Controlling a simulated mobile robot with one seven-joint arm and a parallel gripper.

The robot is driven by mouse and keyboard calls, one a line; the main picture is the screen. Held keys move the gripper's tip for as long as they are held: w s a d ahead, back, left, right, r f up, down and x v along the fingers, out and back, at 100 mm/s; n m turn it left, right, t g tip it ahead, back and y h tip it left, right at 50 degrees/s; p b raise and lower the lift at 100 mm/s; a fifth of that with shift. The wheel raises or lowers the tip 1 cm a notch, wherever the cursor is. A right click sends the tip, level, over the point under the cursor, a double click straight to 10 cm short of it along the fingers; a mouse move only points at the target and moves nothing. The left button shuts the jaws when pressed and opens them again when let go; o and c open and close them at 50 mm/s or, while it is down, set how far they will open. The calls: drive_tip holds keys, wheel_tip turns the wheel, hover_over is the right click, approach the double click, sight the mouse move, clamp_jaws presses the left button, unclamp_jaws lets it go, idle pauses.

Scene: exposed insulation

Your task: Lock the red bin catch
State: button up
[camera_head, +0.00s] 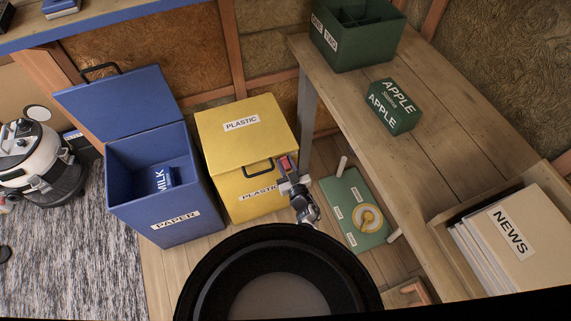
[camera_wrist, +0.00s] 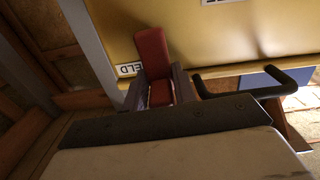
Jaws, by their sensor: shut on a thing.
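The red catch (camera_head: 287,163) is at the front right of the yellow PLASTIC bin (camera_head: 262,204), near the lid edge. The yellow lid (camera_head: 243,137) lies over the bin. My gripper (camera_head: 290,179) is at the catch, shut on it. In the wrist view the red catch (camera_wrist: 153,50) rises beyond the dark fingers of my gripper (camera_wrist: 158,92), its lower red part between them. A label reading "ELD", partly hidden, is beside the catch. Whether the catch is fastened I cannot tell.
A black handle (camera_wrist: 255,84) is close to the right of my gripper. The blue PAPER bin (camera_head: 175,213) stands open at left with a milk carton (camera_head: 163,179) inside. A wooden workbench (camera_head: 445,125) is at right, a green board (camera_head: 351,200) below it.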

drive_tip(key=shift+w+r, duration=0.1)
drive_tip(key=o, duration=1)
drive_tip(key=p+v, duration=0.3)
drive_tip(key=v, duration=1.1)
